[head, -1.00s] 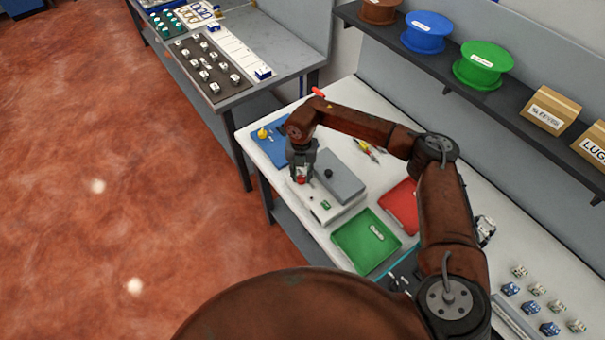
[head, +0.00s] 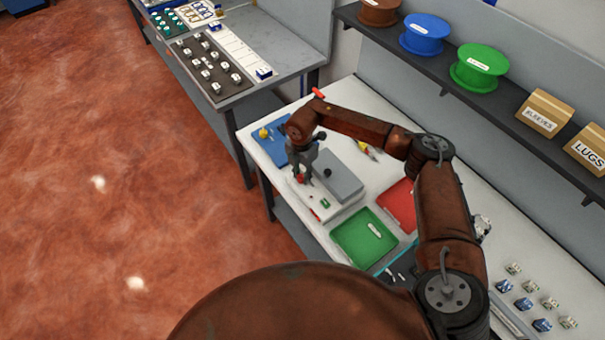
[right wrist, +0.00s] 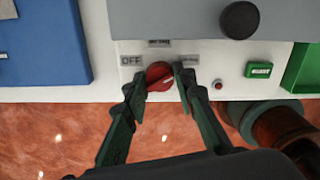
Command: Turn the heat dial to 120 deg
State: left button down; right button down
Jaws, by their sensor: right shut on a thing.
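The heat dial (right wrist: 159,74) is a red round knob with a pale pointer line, on the front of a white device (right wrist: 225,64). An OFF label (right wrist: 132,61) is left of it, a small label (right wrist: 159,43) above it, and a third label (right wrist: 190,59) to its right, partly covered by a finger. The pointer line runs slantwise toward the right; its exact angle is hard to tell. My right gripper (right wrist: 161,82) is shut on the dial, one finger on each side. In the head view the right gripper (head: 304,177) is at the device's front left. My left gripper is out of view.
The device has a grey lid with a black knob (right wrist: 240,20), a green button (right wrist: 259,70) and a small red light (right wrist: 218,84). A blue mat (head: 272,139) lies left of it; green (head: 364,239) and red (head: 400,203) trays are to the right.

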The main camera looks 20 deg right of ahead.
aim_at(302, 175)
jog(key=shift+w+r, duration=0.15)
jog(key=shift+r, duration=0.05)
jog(key=c, duration=2)
grip_release()
jog(key=o, duration=0.4)
jog(key=shift+f, duration=0.1)
notch_tip(302, 175, up, 12)
